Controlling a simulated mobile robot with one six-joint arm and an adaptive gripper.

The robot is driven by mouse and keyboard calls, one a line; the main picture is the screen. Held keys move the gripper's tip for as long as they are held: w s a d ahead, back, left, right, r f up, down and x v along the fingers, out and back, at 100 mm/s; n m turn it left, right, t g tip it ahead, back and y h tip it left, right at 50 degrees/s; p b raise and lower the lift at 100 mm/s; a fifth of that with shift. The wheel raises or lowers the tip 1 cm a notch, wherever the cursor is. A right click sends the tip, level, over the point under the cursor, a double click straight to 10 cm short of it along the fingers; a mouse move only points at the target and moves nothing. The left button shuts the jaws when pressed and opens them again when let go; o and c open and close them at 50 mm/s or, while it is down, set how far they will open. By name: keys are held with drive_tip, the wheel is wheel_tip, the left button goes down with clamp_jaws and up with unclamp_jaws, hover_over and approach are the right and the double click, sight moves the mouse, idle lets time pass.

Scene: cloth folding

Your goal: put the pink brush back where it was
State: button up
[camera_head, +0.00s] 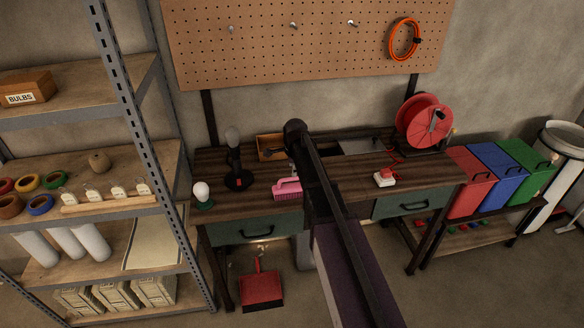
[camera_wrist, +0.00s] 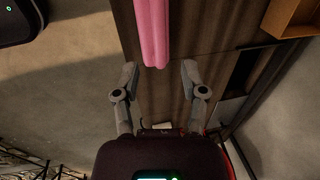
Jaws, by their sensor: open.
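The pink brush (camera_head: 287,187) lies on the dark wooden workbench (camera_head: 236,205), near its front edge and just left of my arm. In the wrist view a pink bar of the brush (camera_wrist: 153,30) comes down from the top edge, and its lower end lies about level with my fingertips. My gripper (camera_wrist: 160,72) is open, with one finger on each side of that end and a visible gap to both. I cannot tell how high the fingers are above the brush. In the head view my arm hides most of the gripper.
On the bench are a dark lamp-like stand (camera_head: 238,178), a white bulb on a green base (camera_head: 202,195), a wooden box (camera_head: 270,147), a red-and-white switch (camera_head: 385,178) and a red cable reel (camera_head: 424,120). A red dustpan (camera_head: 261,288) stands below. A pegboard (camera_head: 260,50) hangs behind.

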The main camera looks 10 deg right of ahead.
drive_tip(key=shift+s+r+p, duration=0.25)
drive_tip(key=shift+r+p, duration=0.9)
drive_tip(key=shift+r, duration=0.15)
drive_tip(key=shift+s+r+p, duration=0.25)
drive_tip(key=shift+r+p, duration=0.85)
drive_tip(key=shift+r, duration=0.15)
drive_tip(key=shift+s, duration=0.15)
drive_tip(key=s+n+g, duration=0.2)
drive_tip(key=s+n, duration=1.6)
drive_tip(key=s, duration=0.8)
drive_tip(key=shift+s+a+f, duration=0.15)
drive_tip(key=shift+s+a, duration=0.15)
